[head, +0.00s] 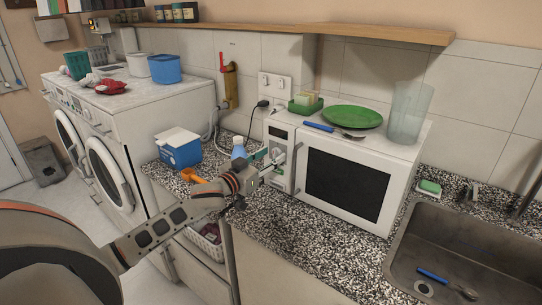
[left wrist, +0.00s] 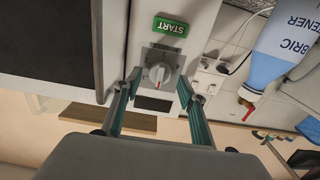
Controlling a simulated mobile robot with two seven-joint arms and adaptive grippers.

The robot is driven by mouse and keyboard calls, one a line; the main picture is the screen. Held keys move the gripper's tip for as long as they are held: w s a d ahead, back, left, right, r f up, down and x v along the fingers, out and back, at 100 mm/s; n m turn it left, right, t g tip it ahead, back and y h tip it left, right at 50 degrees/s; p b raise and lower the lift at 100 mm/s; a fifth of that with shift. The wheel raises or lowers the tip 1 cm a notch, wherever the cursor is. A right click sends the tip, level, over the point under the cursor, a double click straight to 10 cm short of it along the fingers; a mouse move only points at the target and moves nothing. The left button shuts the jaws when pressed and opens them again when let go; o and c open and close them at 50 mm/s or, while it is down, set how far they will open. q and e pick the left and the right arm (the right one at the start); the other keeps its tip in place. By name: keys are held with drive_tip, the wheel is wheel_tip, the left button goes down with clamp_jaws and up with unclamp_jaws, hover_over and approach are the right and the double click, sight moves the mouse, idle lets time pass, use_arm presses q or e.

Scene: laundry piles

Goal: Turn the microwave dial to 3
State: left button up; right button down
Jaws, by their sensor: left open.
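The white microwave (head: 402,188) stands on the speckled counter, its dark door shut and its control panel on the left. My left gripper (head: 270,163) is open in front of that panel and partly covers it. In the left wrist view the panel appears upside down. The grey dial (left wrist: 158,75) with its pale pointer lies between the open teal fingers (left wrist: 158,84), one on each side. I cannot tell whether they touch it. The green START button (left wrist: 170,27) is beside the dial. My right gripper is not in view.
A blue-and-white bottle (head: 238,147) stands behind my gripper, left of the microwave. A blue box (head: 181,154) and an orange item (head: 191,176) are further left. A green plate (head: 352,116) and a clear glass (head: 409,105) sit on the microwave. A sink (head: 450,238) is right.

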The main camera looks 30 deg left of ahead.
use_arm(q)
drive_tip(key=shift+w, duration=0.35)
drive_tip(key=c, duration=1.1)
drive_tip(key=shift+m, duration=0.3)
